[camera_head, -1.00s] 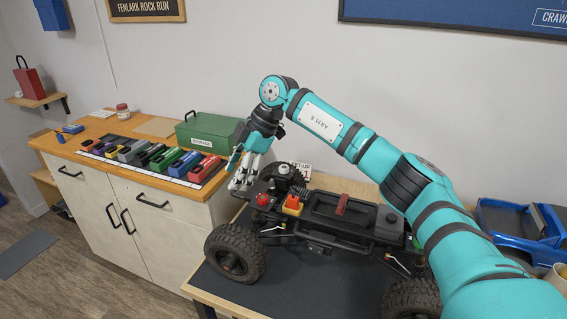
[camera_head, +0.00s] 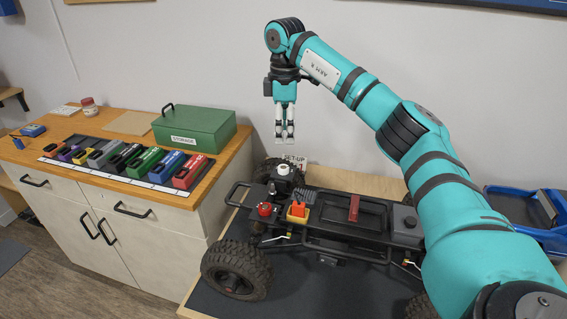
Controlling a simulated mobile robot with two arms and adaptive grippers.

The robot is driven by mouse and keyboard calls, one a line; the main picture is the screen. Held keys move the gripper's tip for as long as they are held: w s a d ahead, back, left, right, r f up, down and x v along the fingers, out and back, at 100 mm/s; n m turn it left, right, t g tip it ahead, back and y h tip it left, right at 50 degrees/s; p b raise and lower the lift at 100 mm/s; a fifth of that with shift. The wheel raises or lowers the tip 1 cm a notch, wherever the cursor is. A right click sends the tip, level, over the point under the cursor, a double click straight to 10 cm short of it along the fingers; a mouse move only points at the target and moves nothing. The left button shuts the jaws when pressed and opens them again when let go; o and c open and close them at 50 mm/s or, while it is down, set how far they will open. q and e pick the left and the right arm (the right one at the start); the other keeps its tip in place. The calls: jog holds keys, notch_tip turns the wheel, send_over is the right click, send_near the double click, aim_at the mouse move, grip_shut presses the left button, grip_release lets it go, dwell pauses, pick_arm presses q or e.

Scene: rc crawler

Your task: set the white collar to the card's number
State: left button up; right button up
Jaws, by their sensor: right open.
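The white collar (camera_head: 284,169) sits on top of a black round part at the front left of the black crawler chassis (camera_head: 345,213). Its marks are too small to read. The set-up card (camera_head: 297,160) stands behind it, partly hidden by that part, and its number cannot be made out. My right gripper (camera_head: 285,141) points down above and just behind the collar, open and empty, apart from it. My left gripper is not in view.
A red knob (camera_head: 265,209) and an orange-red part (camera_head: 297,211) sit close to the collar. A cabinet at left bears a green storage box (camera_head: 194,127) and a row of coloured blocks (camera_head: 146,161). A blue truck body (camera_head: 530,215) lies at right.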

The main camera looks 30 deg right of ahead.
aim_at(284, 167)
jog(key=shift+w+f, duration=0.2)
jog(key=shift+f, duration=1.05)
notch_tip(284, 167, down, 5)
jog(key=shift+f+p, duration=0.1)
jog(key=shift+p, duration=0.4)
notch_tip(284, 167, down, 2)
jog(key=shift+f, duration=0.15)
jog(key=shift+w+f, duration=0.1)
jog(key=shift+f, duration=0.55)
grip_shut()
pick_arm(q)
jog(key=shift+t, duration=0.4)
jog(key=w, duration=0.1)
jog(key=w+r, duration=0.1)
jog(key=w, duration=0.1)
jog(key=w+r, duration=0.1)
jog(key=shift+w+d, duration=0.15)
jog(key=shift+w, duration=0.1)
